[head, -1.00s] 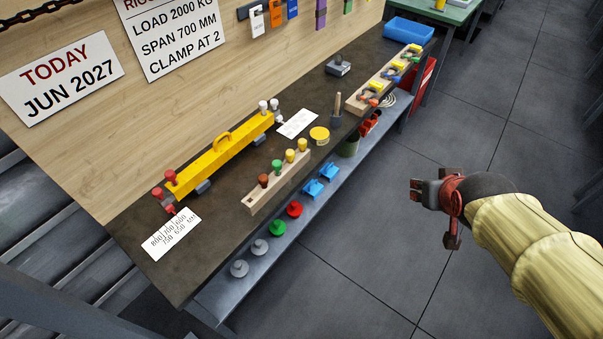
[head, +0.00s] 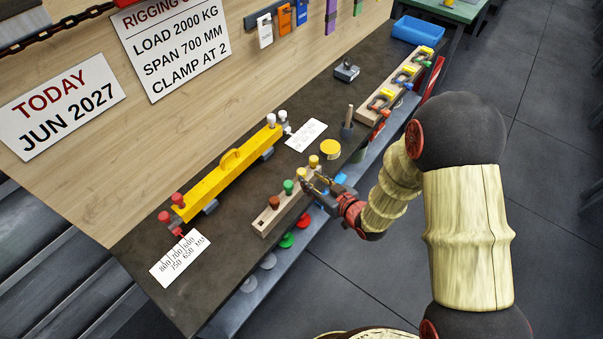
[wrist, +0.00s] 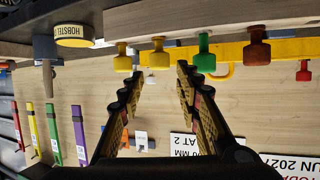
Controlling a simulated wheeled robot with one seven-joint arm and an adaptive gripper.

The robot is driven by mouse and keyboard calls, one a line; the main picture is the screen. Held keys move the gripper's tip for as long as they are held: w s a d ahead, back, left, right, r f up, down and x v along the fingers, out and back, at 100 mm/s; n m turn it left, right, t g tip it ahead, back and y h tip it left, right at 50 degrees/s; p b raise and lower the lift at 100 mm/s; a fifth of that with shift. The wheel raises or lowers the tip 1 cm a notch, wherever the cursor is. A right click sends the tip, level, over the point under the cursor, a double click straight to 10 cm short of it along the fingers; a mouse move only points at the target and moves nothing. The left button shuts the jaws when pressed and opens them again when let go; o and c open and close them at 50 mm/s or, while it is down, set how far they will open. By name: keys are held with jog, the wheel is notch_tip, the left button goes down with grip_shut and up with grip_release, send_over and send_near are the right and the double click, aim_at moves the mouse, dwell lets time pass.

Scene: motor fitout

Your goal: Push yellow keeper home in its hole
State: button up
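A wooden peg block (head: 266,226) on the bench carries a brown peg (head: 274,202), a green peg (head: 288,186) and two yellow pegs, one next to the green (head: 301,173) and one at the far end (head: 314,161). I cannot tell which is the yellow keeper. My gripper (head: 313,183) is open and empty at the block's front side. In the wrist view, which is upside down, the yellow peg next to the green (wrist: 157,53) lies between and just beyond my fingertips (wrist: 159,75). The end yellow peg (wrist: 122,58) and green peg (wrist: 204,54) are outside the fingers.
A yellow lifting beam (head: 230,175) with red and white pins lies behind the block. A yellow round tin (head: 330,149), a tool cup (head: 347,130) and a clamp rack (head: 378,104) stand farther along. A lower shelf (head: 249,303) holds coloured pieces below the bench edge.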

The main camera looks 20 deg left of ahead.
aim_at(304, 175)
jog(key=shift+b+x, duration=0.3)
jog(key=shift+x, duration=3.5)
jog(key=shift+f, duration=0.2)
jog(key=c, duration=0.3)
jog(key=c, duration=0.5)
